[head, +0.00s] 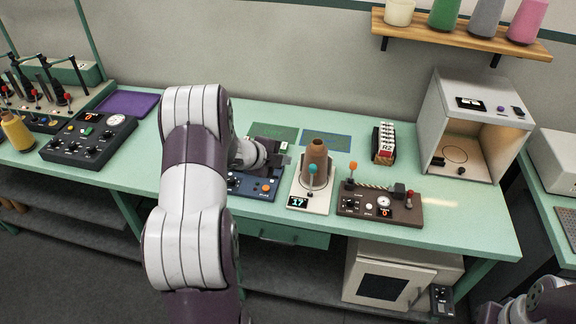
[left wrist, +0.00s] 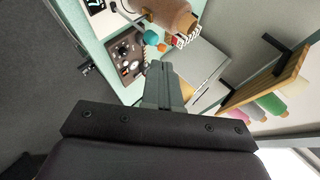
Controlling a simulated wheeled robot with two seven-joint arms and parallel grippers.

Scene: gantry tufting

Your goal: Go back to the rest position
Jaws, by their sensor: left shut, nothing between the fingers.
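My left gripper (head: 282,154) is over the green bench, beside the blue control box (head: 262,188) and left of the brown cone (head: 313,160). My left forearm hides part of that box. In the left wrist view the two dark fingers of my left gripper (left wrist: 163,72) are together with nothing between them. The brown cone (left wrist: 172,15) shows at the top there, apart from the fingers. Only a piece of my right arm shows at the lower right of the head view; its gripper is out of view.
The cone stands on a white scale (head: 311,196) reading 17. A brown control box (head: 380,206) is to its right, with a card rack (head: 384,145) behind. An open grey booth (head: 474,128) stands at the right end. A shelf (head: 455,35) holds several yarn cones.

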